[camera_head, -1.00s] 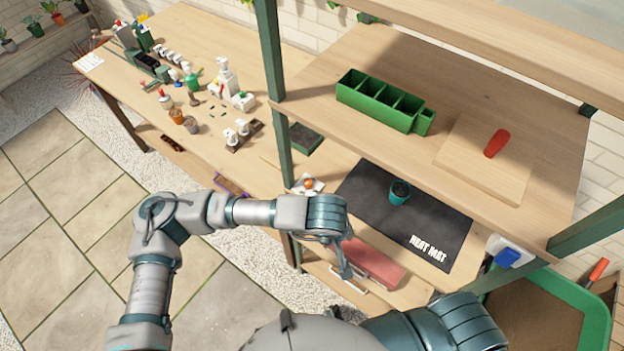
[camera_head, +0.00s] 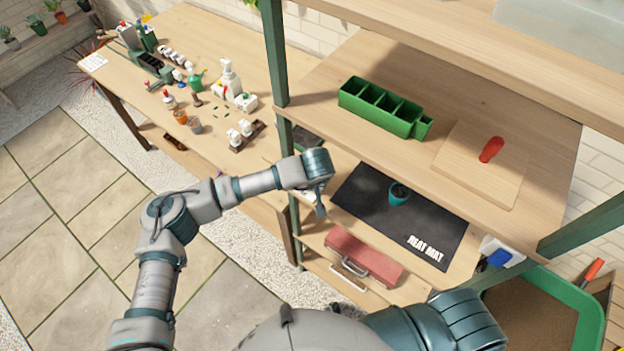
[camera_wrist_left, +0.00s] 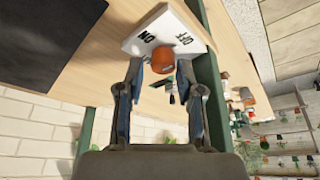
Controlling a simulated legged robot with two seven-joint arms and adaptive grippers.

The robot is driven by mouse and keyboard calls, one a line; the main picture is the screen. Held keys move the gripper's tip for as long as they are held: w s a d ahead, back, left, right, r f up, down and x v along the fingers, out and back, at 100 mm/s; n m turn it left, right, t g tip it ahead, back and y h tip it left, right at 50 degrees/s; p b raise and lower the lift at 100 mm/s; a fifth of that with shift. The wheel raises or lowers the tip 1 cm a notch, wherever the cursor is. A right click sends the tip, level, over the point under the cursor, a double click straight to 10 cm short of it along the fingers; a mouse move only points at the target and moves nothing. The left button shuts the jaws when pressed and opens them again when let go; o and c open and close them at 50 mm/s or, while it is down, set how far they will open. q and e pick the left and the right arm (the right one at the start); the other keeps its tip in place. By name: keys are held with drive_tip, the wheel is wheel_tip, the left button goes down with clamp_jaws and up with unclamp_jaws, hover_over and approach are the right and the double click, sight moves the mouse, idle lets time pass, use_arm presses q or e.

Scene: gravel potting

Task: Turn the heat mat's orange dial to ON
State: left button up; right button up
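The black heat mat (camera_head: 440,222) lies on the lower shelf, with a teal pot (camera_head: 399,195) on it. In the left wrist view, the white control box (camera_wrist_left: 182,24) shows ON at left and OFF at right. Its round orange dial (camera_wrist_left: 163,60) sits near the box's edge; which label it points to I cannot tell. My left gripper (camera_wrist_left: 159,72) is open, its fingertips on either side of the dial; contact is unclear. In the head view my left gripper (camera_head: 319,205) covers the dial. My right gripper is out of view.
A green shelf post (camera_head: 275,75) stands close to my left forearm. The upper shelf carries a green divided planter (camera_head: 380,107) and a board with a red object (camera_head: 491,149). A red toolbox (camera_head: 362,259) sits below the mat. A bench with bottles is at left.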

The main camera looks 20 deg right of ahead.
use_arm(q)
drive_tip(key=shift+w+a+f, duration=0.25)
drive_tip(key=shift+a+f, duration=0.05)
drive_tip(key=shift+f, duration=0.35)
drive_tip(key=shift+d, duration=0.25)
clamp_jaws()
